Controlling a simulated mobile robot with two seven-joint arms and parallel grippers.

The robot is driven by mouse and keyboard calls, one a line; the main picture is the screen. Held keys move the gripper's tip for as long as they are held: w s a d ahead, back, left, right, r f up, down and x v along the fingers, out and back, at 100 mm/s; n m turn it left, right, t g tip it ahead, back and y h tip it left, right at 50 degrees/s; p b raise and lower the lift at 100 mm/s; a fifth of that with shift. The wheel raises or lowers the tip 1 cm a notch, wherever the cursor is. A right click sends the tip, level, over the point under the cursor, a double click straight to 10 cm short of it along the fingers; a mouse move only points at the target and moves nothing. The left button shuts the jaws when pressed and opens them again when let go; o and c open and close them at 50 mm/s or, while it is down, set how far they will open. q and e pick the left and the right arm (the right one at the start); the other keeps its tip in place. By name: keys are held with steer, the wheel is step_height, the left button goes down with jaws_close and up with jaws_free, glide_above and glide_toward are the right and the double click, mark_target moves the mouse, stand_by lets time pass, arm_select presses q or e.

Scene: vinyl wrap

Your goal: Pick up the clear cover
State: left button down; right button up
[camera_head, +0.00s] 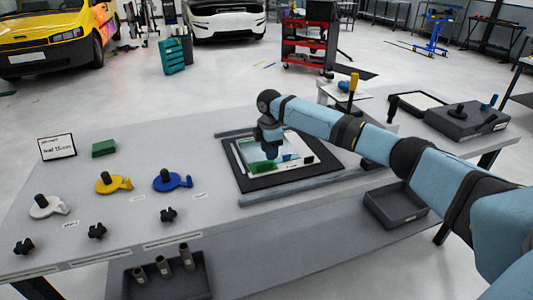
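A flat panel (297,161) with white, green and dark areas lies on a black mat (250,184) at the middle of the table. I cannot tell for certain whether the clear cover is a see-through sheet on this panel. My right arm reaches in from the right, and my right gripper (270,155) points down over the panel's left part. Its fingers are small and dark, so I cannot tell whether they are open or touch the panel. Part of the panel is hidden behind the gripper. My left gripper is out of view.
Grey rails (290,188) run along the mat's front and back. Yellow (108,184), blue (168,181) and white (45,208) handled tools, black knobs and a green block (104,148) stand at left. An empty dark tray (396,206) sits at the front right.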

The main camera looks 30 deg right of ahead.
mark_target(270, 163)
step_height(270, 163, down, 5)
steer(key=shift+s+f, duration=0.1)
steer(key=shift+s, duration=0.05)
steer(key=shift+c, duration=0.2)
jaws_close()
